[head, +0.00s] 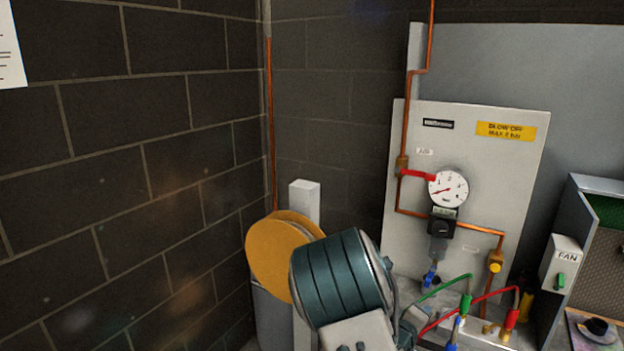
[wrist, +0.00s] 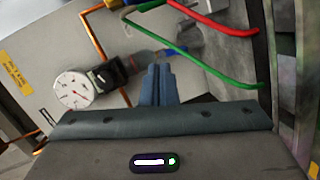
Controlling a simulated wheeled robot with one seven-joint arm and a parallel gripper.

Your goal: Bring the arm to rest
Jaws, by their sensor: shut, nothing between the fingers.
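My gripper (wrist: 157,70) shows in the wrist view with its two blue-grey fingers together and nothing between them. It points towards a pale panel (wrist: 110,30) with a round pressure gauge (wrist: 73,91) and a dark regulator below it. In the head view my arm, with a ribbed teal section, fills the lower middle. It stands in front of the corner and the left side of the panel (head: 475,150). The fingers are not clear in the head view. I cannot tell whether they touch anything.
Copper pipe (head: 407,130) runs down the panel past the gauge (head: 448,189). A green hose (head: 440,288) and a red hose (head: 470,310) lie close to my arm's right. A fan switch box (head: 560,265) is farther right. An orange disc (head: 275,255) stands behind my arm.

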